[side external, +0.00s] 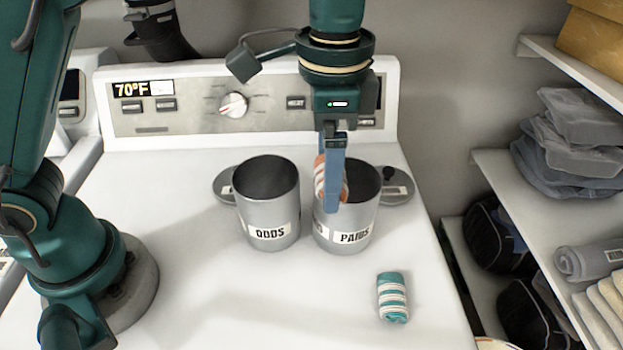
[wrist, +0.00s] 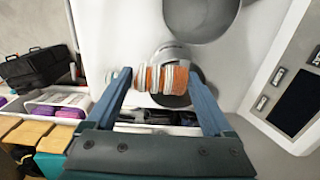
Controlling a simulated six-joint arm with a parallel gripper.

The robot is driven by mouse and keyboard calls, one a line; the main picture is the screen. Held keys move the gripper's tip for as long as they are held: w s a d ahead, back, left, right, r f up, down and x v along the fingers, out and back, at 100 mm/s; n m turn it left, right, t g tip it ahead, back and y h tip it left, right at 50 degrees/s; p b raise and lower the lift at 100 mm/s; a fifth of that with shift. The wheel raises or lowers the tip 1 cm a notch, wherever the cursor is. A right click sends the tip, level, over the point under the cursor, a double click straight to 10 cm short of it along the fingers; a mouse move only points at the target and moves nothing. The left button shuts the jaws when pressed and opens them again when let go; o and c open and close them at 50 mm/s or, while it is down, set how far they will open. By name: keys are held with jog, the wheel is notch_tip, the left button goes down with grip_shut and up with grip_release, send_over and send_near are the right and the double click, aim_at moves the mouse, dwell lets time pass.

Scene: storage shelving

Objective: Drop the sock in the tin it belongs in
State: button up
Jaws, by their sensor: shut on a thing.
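An orange-and-white striped rolled sock (side external: 319,180) is held between the blue fingers of my gripper (side external: 333,205). In the wrist view the sock (wrist: 160,79) spans the gap between the two fingertips (wrist: 160,80). A grey tin labelled ODDS (side external: 268,212) stands upright on the white machine top. To its right stands a like tin labelled PAIRS (side external: 345,232). My gripper and the sock are at the PAIRS tin's mouth, covering its left part; the exact height is hard to tell. A teal-and-white striped rolled sock (side external: 392,297) lies in front, to the right.
Round lids lie behind the tins, one at the left (side external: 222,186) and one with a dark knob at the right (side external: 397,190). The control panel (side external: 215,105) rises behind. Shelves with folded cloth (side external: 577,125) stand at the right.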

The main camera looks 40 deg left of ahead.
jog(key=shift+f, duration=0.1)
jog(key=shift+f, duration=0.35)
jog(key=shift+f, duration=0.15)
jog(key=o, duration=1.1)
